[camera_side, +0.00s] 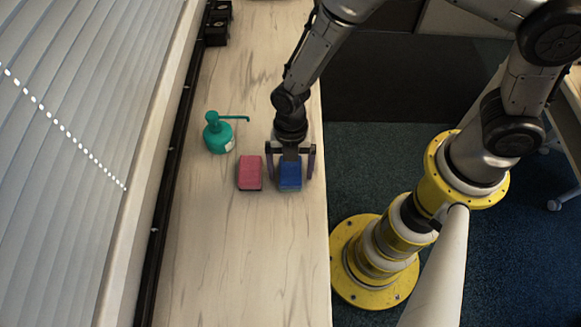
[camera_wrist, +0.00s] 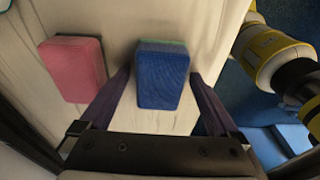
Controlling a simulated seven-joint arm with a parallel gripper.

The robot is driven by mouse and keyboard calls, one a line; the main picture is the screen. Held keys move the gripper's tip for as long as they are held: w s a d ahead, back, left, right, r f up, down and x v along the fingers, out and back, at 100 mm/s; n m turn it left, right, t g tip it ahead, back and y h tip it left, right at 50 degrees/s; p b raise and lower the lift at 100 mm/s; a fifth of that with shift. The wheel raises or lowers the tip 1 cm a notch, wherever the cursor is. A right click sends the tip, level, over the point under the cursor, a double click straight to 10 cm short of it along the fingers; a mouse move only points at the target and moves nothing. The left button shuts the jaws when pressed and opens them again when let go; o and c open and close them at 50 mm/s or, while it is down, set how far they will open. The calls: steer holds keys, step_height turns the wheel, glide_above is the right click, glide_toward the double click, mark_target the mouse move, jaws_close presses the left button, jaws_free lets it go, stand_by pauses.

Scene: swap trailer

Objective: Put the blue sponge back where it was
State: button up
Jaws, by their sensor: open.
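The blue sponge (camera_side: 290,177) stands on the wooden counter near its right edge, and it also shows in the wrist view (camera_wrist: 163,80) with a greenish far edge. My gripper (camera_side: 293,172) is open, with one finger on each side of the blue sponge. In the wrist view the fingers of my gripper (camera_wrist: 165,95) flank the sponge with a small gap on either side. A pink sponge (camera_side: 249,172) sits just left of the blue one, outside the fingers, and shows in the wrist view (camera_wrist: 74,68) too.
A teal pump bottle (camera_side: 217,135) stands behind and left of the sponges. The counter (camera_side: 240,260) is bare toward the front. A black rail (camera_side: 165,200) and window blinds (camera_side: 70,110) run along the left. The counter's right edge is close to my gripper.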

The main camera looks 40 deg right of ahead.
steer(key=w+d+r+m+t, duration=0.1)
steer(key=d+r+m, duration=0.2)
steer(key=r, duration=0.7)
steer(key=w+d+r+m, duration=0.1)
steer(key=d+r+m, duration=0.15)
steer(key=r, duration=0.75)
steer(key=s+d+r+m+t+h, duration=0.1)
steer(key=s+d+r+m+t, duration=0.4)
steer(key=s+d+r+m, duration=0.8)
steer(key=shift+s+d+r+m+t, duration=0.4)
steer(key=shift+s+d+m, duration=0.7)
steer(key=shift+m, duration=3.15)
steer(key=shift+w+d, duration=0.25)
steer(key=shift+w, duration=0.05)
